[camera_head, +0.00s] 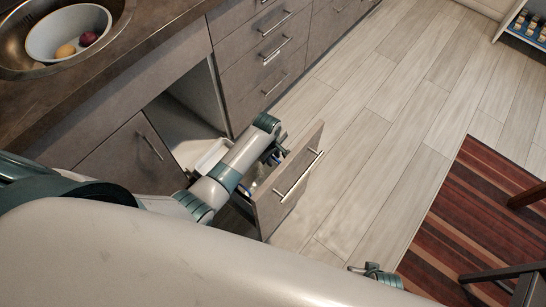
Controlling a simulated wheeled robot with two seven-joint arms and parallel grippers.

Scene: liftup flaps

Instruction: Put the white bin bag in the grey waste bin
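A pull-out drawer (290,190) under the counter stands open, with a bar handle on its front. Inside it, behind my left arm, the rim of a pale grey-white container (210,157) shows; I cannot tell whether it is the grey waste bin. Small white and blue items (251,188) show in the drawer beside the arm. I cannot make out a white bin bag. My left gripper (276,157) is over the drawer, close behind its front panel; its fingers are too dark and small to read. Only a small part of my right gripper (376,274) shows at the bottom right.
A steel sink (112,28) holds a white bowl (68,30) with fruit on the counter at the upper left. Closed drawers (262,62) stand behind the open one. The wooden floor to the right is clear up to a striped rug (470,215) with dark furniture legs.

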